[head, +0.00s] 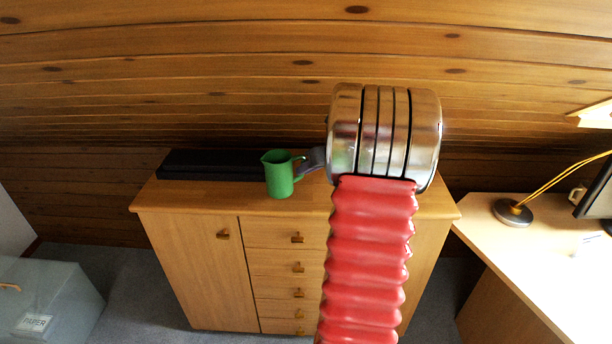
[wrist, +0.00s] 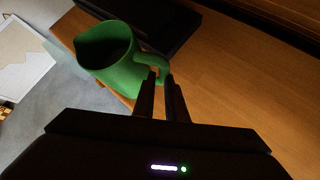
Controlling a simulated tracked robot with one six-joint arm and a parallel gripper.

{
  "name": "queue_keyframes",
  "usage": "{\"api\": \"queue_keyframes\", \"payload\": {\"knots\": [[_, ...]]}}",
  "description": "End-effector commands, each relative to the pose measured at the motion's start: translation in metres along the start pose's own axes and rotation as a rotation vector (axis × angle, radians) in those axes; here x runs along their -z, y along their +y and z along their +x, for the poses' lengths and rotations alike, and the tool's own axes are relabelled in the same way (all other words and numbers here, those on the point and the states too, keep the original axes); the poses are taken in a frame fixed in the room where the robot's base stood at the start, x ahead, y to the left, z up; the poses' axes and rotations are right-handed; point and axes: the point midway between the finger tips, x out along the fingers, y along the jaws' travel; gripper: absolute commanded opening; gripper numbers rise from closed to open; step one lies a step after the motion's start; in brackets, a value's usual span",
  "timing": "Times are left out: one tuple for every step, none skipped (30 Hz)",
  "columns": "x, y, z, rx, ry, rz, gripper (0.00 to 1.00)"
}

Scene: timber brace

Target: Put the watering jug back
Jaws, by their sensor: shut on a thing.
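The green watering jug (head: 279,175) shows above the front part of the wooden cabinet top (head: 225,198) in the head view, upright or nearly so. My gripper (head: 305,167) comes from the right and is shut on the jug's handle. In the wrist view the jug (wrist: 118,58) is at the upper left, its open mouth showing a dark inside. The fingertips of my gripper (wrist: 160,82) close on its handle there. I cannot tell whether the jug's base touches the cabinet top.
A long black case (head: 205,164) lies at the back left of the cabinet top, behind the jug. A desk with a lamp (head: 513,212) stands at the right. A paper bin (head: 50,300) stands at the lower left. A timber wall rises behind.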

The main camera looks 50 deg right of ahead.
Motion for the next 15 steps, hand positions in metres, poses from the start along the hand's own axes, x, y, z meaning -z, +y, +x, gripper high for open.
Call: {"api": "queue_keyframes", "payload": {"knots": [[-0.001, 0.0, 0.0, 0.0, -0.002, 0.0, 0.0], [-0.001, 0.0, 0.0, 0.0, -0.002, 0.0, 0.0], [-0.001, 0.0, 0.0, 0.0, -0.002, 0.0, 0.0], [-0.001, 0.0, -0.001, 0.0, -0.002, 0.0, 0.0], [-0.001, 0.0, -0.001, 0.0, -0.002, 0.0, 0.0], [-0.001, 0.0, -0.001, 0.0, -0.002, 0.0, 0.0], [-0.001, 0.0, -0.001, 0.0, -0.002, 0.0, 0.0], [-0.001, 0.0, 0.0, 0.0, -0.002, 0.0, 0.0], [-0.002, 0.001, 0.001, 0.0, -0.002, 0.0, 0.0], [-0.003, 0.001, 0.002, 0.0, -0.001, 0.0, 0.0], [-0.004, 0.002, 0.004, -0.001, -0.001, -0.001, 0.0], [-0.007, 0.003, 0.007, -0.002, -0.001, -0.001, 0.0], [-0.009, 0.004, 0.01, -0.002, -0.001, -0.001, 0.0], [-0.006, 0.003, 0.013, -0.001, 0.0, 0.002, 0.0], [-0.001, 0.0, 0.017, -0.001, 0.0, 0.004, 0.0]]}}
